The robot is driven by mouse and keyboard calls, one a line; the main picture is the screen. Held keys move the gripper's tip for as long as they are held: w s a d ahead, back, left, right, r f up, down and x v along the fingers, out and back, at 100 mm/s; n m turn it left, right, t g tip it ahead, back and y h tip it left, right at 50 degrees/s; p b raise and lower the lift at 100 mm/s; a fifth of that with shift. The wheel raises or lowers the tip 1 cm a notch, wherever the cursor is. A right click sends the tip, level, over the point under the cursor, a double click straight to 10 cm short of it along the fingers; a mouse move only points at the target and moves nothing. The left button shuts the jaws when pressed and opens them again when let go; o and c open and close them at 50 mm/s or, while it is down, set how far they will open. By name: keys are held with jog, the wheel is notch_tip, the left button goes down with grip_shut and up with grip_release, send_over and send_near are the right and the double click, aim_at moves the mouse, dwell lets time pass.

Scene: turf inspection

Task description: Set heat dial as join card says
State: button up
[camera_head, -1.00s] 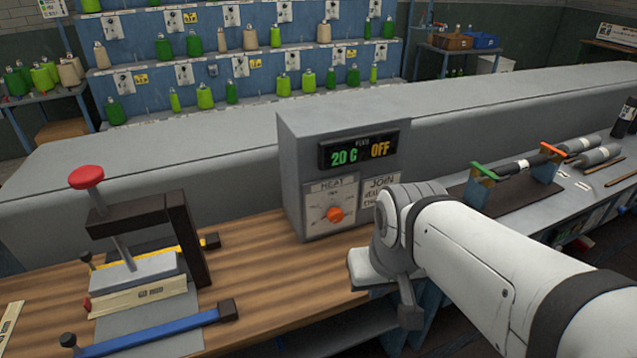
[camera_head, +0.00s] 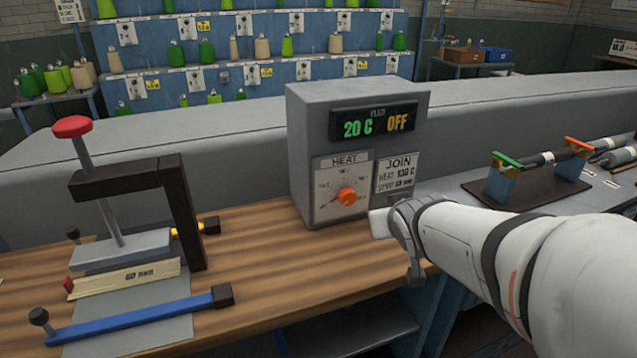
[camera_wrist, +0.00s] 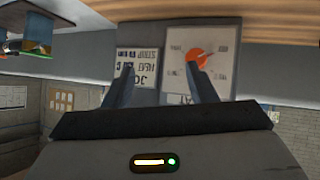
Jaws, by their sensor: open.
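The grey heater box (camera_head: 300,150) stands on the bench, its display (camera_head: 374,124) reading 20 C and OFF. Its orange heat dial (camera_head: 347,196) sits on a white HEAT plate, with its pointer apparently toward the lower left. The join card (camera_head: 396,174) beside it shows HEAT 130 C; its lower line is too small to read surely. My gripper shows in the wrist view (camera_wrist: 160,70), open and empty, its two fingers toward the box front. There, upside down, the dial (camera_wrist: 197,59) appears beyond the right finger and the card (camera_wrist: 138,60) behind the left one. Contact with the dial is not visible.
A press with a red knob (camera_head: 72,127) stands at left, with a strip marked 60 (camera_head: 125,278) and a blue bar (camera_head: 135,318) by it. A rack with green and orange tops (camera_head: 540,150) stands right of the box. Bare wood (camera_head: 260,265) lies before the box.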

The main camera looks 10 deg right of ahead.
aim_at(350, 198)
jog(key=shift+o, duration=0.9)
jog(key=w+f+n+t+y+b, duration=0.1)
jog(key=w+f+t+b, duration=0.2)
jog(key=w+f+b, duration=0.1)
jog(key=shift+w+b, duration=0.35)
jog(key=shift+b, duration=0.1)
jog(key=w+a+n+t+y+b, duration=0.1)
jog(key=w+a+b, duration=0.1)
jog(key=w, duration=0.1)
jog(key=w+a+f+n+t+y+b, duration=0.1)
jog(key=w+y+b, duration=0.1)
jog(key=w+b, duration=0.1)
jog(key=w+a+n+t+y+b, duration=0.1)
jog(key=w+a+y+b, duration=0.1)
jog(key=w, duration=0.3)
jog(key=shift+w+a+f+n+t+b, duration=0.1)
jog(key=shift+a+f+n+t+b, duration=0.25)
jog(key=shift+b, duration=0.25)
jog(key=shift+c, duration=0.4)
jog(key=c, duration=0.9)
